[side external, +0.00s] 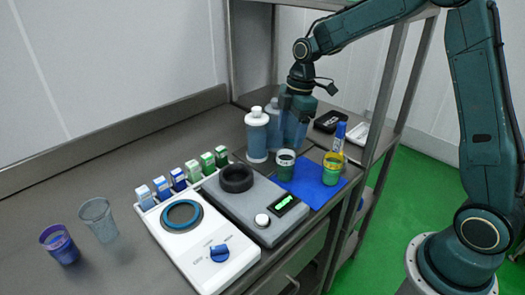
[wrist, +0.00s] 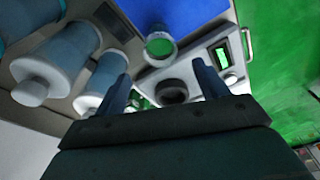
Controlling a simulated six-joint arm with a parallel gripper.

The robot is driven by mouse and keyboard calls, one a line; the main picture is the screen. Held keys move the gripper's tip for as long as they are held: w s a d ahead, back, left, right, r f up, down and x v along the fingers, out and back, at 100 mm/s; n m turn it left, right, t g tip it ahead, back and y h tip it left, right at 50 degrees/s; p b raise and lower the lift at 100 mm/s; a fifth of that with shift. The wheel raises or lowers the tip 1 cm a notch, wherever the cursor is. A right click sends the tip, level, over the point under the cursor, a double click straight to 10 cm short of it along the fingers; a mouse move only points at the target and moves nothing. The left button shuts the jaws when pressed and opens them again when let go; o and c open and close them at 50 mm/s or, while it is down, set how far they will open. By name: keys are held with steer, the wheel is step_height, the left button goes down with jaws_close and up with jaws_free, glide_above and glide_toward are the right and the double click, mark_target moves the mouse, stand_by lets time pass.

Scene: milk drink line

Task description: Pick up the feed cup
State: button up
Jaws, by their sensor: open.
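No cup in view is labelled as the feed cup, so I cannot tell which it is. A pale cup with dark green contents (side external: 285,166) stands at the left of the blue mat (side external: 307,188); a cup with bright green contents shows in the wrist view (wrist: 160,46). A yellow-green cup (side external: 332,170) stands at the mat's right. A purple-blue cup (side external: 60,245) and a clear grey cup (side external: 98,220) stand at the far left. My gripper (side external: 298,112) is above the bench by the bottles; in the wrist view its fingers (wrist: 162,88) are apart with nothing held.
Pale-capped bottles (side external: 257,135) stand close to my gripper. A grey scale with a black ring (side external: 236,178) and a white stirrer-like unit (side external: 200,262) are in front. A blue-yellow marker-like bottle (side external: 339,138) stands behind the mat.

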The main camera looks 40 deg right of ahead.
mark_target(285, 161)
steer(key=shift+w+a+f, duration=0.1)
steer(key=shift+a+f, duration=0.1)
steer(key=shift+f, duration=1.1)
steer(key=shift+w+a+f, duration=0.1)
steer(key=shift+a+f, duration=0.05)
steer(key=shift+f, duration=1.1)
steer(key=shift+a+f, duration=0.15)
steer(key=shift+f, duration=1.15)
steer(key=shift+a+f, duration=0.1)
steer(key=shift+f, duration=1.2)
steer(key=c, duration=1.2)
steer(key=shift+o, duration=0.2)
steer(key=shift+r, duration=0.2)
step_height(285, 161, up, 20)
